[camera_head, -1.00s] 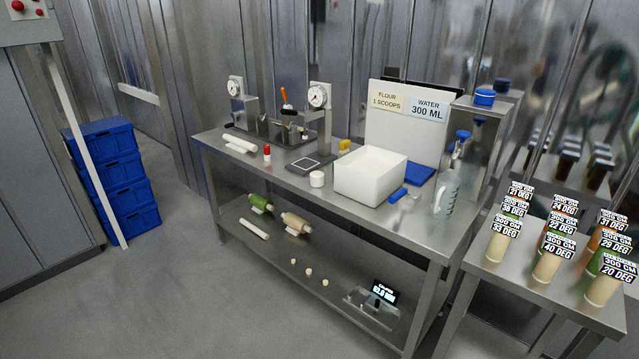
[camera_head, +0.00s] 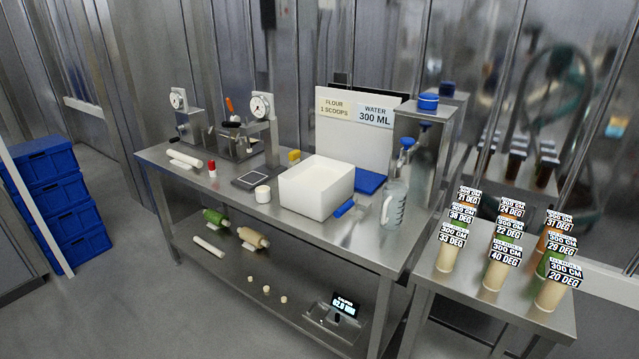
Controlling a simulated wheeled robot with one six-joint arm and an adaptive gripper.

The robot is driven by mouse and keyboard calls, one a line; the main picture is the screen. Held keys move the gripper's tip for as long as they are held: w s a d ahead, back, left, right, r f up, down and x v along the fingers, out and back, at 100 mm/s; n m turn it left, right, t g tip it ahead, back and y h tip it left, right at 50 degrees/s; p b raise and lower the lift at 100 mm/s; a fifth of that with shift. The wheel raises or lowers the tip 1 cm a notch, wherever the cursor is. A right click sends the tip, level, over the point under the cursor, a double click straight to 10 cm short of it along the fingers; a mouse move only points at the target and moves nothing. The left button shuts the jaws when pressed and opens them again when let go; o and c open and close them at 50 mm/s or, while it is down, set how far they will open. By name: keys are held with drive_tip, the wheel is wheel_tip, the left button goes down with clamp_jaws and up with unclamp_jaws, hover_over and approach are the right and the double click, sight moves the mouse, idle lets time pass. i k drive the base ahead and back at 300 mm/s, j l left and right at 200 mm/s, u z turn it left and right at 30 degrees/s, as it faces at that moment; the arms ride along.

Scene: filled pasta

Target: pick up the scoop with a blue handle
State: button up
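A blue handle (camera_head: 343,208) lies on the steel table just right of the white bin's front corner. It looks like the scoop's handle. Its metal bowl is hard to make out against the steel top. My gripper is in neither picture.
The steel table (camera_head: 330,236) also bears the white bin (camera_head: 316,187), a blue flat block (camera_head: 370,181), dial scales (camera_head: 262,106) and a small white pot (camera_head: 262,194). A side table (camera_head: 470,290) with labelled rolls stands at right. The floor at front left is clear.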

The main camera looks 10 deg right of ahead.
sight(351, 210)
drive_tip(key=i+u, duration=0.4)
drive_tip(key=i, duration=0.3)
drive_tip(key=i+l+u, duration=0.15)
drive_tip(key=i+u, duration=0.25)
drive_tip(key=i, duration=0.25)
